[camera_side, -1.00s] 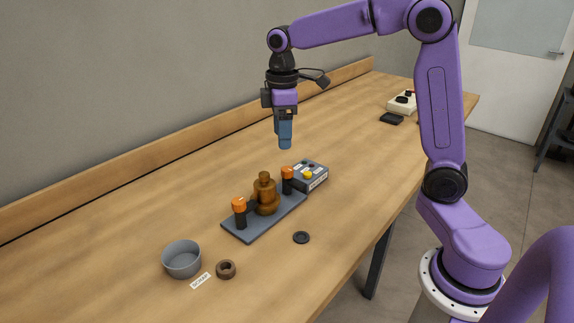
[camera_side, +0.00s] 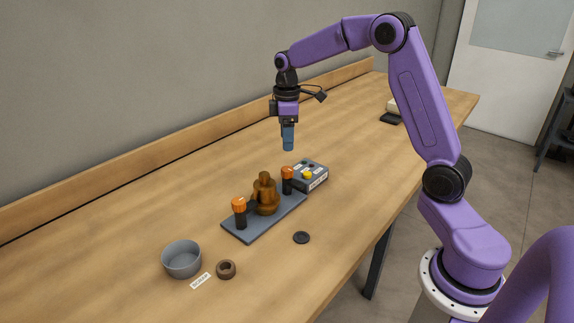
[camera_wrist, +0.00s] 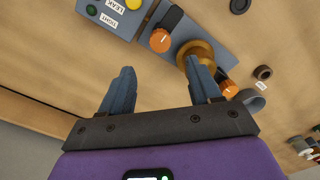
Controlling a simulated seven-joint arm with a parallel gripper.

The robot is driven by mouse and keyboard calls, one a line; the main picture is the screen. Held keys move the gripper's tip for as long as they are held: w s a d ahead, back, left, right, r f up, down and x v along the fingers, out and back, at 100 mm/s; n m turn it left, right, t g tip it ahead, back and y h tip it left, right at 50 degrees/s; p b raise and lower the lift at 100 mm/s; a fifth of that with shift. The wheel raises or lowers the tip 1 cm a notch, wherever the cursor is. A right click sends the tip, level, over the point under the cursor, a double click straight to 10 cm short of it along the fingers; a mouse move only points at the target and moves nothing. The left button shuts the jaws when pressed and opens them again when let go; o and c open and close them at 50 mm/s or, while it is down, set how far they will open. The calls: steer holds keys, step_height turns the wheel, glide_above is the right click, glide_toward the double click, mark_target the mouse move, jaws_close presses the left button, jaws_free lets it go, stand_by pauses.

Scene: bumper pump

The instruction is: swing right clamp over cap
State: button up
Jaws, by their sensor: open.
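A brown, bronze-coloured pump body (camera_side: 265,197) with a narrow cap-like top (camera_side: 264,178) stands upright on a grey baseplate (camera_side: 246,234). The right clamp (camera_side: 287,179), black with an orange top, stands beside the pump near the grey box. In the wrist view its orange top (camera_wrist: 160,40) shows with a dark arm pointing away from the pump. The left clamp (camera_side: 239,212) stands at the other end; its dark arm seems to reach toward the pump. My gripper (camera_side: 288,148) is open and empty, pointing down above and behind the right clamp. Its two fingers (camera_wrist: 163,68) are apart.
A grey box (camera_side: 311,177) with a yellow button and labels adjoins the plate. A grey bowl (camera_side: 182,260), a brown ring (camera_side: 226,269) and a black disc (camera_side: 301,237) lie in front. A wooden ledge (camera_side: 120,190) runs along the wall. The table behind the plate is clear.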

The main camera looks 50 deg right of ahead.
mark_target(287, 169)
step_height(287, 169, down, 10)
steer(key=shift+r, duration=0.2)
steer(key=c, duration=1.1)
